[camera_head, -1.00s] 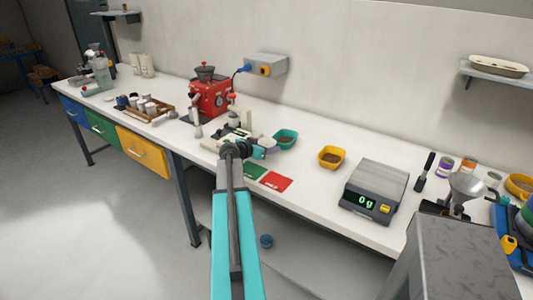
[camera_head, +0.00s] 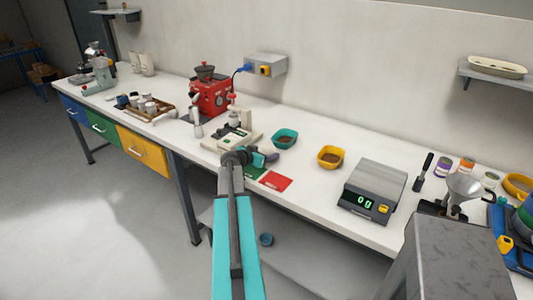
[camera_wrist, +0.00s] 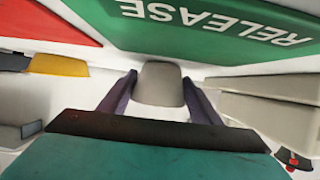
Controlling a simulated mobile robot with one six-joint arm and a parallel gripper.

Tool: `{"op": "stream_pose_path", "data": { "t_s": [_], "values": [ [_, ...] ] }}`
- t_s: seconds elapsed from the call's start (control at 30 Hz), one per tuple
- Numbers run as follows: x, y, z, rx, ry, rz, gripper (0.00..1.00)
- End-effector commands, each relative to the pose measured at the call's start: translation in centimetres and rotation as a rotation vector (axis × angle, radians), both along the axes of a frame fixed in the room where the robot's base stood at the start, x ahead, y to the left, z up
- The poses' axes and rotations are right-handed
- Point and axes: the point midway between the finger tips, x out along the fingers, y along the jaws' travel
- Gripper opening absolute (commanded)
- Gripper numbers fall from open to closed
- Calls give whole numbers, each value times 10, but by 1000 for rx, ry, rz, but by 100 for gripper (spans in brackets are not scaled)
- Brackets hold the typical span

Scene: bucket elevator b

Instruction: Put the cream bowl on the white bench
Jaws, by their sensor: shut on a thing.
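A cream, shallow oval bowl (camera_head: 498,66) sits on the wall shelf at the far right of the head view. The white bench (camera_head: 310,192) runs along the wall. My gripper (camera_wrist: 158,95) is low over the bench, near the green card (camera_head: 254,173), which reads RELEASE in the wrist view (camera_wrist: 215,25). Its purple fingers are shut on a grey-beige rounded piece (camera_wrist: 160,80). I cannot tell what this piece belongs to. In the head view my arm hides most of the grip.
A cream device (camera_head: 232,135) stands close to my gripper. A teal bowl (camera_head: 285,138), yellow bowl (camera_head: 330,157), red card (camera_head: 275,181) and grey scale (camera_head: 374,188) reading 0 g are to its right. A red machine (camera_head: 211,95) stands behind. A grey cabinet (camera_head: 455,255) is at front right.

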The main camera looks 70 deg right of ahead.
Motion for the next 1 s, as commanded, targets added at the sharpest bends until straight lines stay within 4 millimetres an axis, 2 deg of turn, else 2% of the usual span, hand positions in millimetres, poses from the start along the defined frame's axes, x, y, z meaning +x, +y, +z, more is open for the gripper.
{"op": "stream_pose_path", "data": {
  "t_s": [0.47, 0.5, 0.6, 1.0],
  "values": [
    [0, 0, -3, 0, 0, 0, 32],
    [0, 0, -3, 0, 0, 0, 62],
    [0, 0, -3, 0, 0, 0, 77],
    [0, 0, -1, 0, 0, 0, 77]
  ]
}}
